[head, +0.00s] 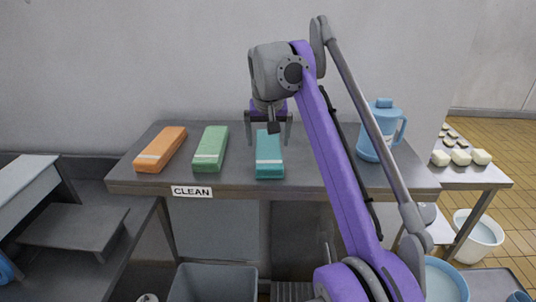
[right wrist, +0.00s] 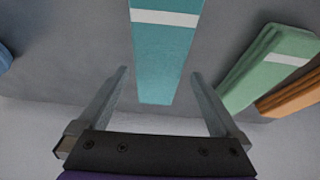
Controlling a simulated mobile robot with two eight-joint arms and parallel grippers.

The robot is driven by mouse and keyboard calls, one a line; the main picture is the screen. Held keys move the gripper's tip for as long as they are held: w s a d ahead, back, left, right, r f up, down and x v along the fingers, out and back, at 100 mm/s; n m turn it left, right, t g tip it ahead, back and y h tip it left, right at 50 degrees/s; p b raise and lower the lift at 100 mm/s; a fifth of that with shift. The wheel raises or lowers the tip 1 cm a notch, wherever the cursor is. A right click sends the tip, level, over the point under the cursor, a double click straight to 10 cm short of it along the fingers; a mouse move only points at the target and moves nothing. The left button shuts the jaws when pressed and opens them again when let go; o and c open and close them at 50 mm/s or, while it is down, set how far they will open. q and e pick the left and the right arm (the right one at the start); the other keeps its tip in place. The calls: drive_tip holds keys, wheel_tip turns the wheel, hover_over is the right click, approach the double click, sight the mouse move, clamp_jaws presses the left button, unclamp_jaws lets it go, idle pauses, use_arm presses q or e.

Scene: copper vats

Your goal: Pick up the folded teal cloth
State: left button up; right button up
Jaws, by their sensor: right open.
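The folded teal cloth (head: 269,160) has a white stripe and lies on the grey metal table (head: 325,172), right of the green and orange cloths. It also shows in the right wrist view (right wrist: 164,55), with its near end reaching between the finger lines. My right gripper (head: 269,130) is over the far end of the teal cloth, pointing down. In the right wrist view the gripper (right wrist: 160,90) is open, one finger to each side of the cloth, and both fingers look apart from it. The exact height is hard to tell. My left gripper is not in view.
A green cloth (head: 211,149) and an orange cloth (head: 160,150) lie to the left. A blue jug (head: 381,132) stands to the right, behind my arm. The table's front edge bears a CLEAN label (head: 192,191). A wall rises behind.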

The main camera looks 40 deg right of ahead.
sight(269, 146)
drive_tip(key=x, duration=0.3)
drive_tip(key=shift+d+f+b, duration=0.1)
drive_tip(key=shift+f+b, duration=0.15)
drive_tip(key=shift+b, duration=0.05)
drive_tip(key=c, duration=1.3)
